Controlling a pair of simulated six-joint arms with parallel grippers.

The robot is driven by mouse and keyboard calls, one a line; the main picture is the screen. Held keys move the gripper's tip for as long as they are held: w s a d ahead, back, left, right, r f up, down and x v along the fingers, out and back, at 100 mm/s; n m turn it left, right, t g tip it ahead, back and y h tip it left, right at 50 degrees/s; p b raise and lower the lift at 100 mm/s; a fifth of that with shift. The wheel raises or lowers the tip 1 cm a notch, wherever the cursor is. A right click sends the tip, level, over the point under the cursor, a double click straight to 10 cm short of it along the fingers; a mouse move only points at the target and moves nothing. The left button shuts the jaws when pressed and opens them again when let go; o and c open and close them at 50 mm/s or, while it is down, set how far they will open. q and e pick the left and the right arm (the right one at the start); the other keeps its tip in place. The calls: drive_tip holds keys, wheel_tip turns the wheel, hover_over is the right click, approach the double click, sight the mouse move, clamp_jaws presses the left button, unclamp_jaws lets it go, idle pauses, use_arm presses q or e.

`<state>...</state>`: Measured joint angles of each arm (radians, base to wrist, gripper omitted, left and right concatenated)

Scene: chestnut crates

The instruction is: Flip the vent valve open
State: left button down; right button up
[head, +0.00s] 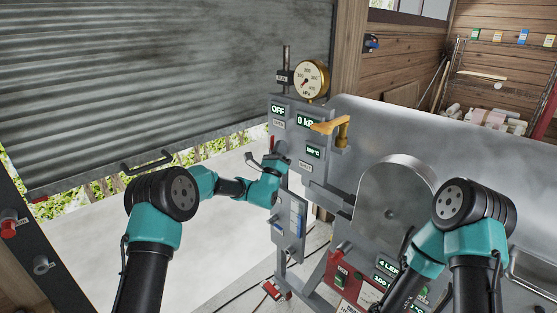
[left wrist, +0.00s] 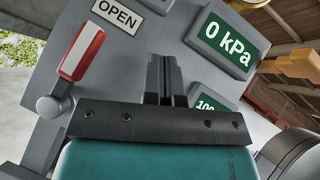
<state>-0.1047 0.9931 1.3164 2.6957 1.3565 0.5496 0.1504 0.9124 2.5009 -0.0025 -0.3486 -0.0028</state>
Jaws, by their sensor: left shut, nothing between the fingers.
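A lever with a red and white handle (left wrist: 80,48), which looks like the vent valve, is on the left side of the grey control panel in the left wrist view. It points up, tilted right, near an OPEN label (left wrist: 117,16). My left gripper (head: 283,160) is at the panel front. In the left wrist view its fingers (left wrist: 166,80) are together and empty, right of the lever and apart from it. My right gripper is outside the head view.
The panel shows OFF (head: 278,110) and 0 kPa (head: 306,122). A round gauge (head: 311,80) stands above it, and a brass handle (head: 335,126) sticks out to the right of the gripper. A large grey machine (head: 395,195) fills the right.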

use_arm(q)
drive_tip(key=s, duration=0.8)
drive_tip(key=shift+s+f, duration=0.15)
drive_tip(key=shift+s, duration=0.25)
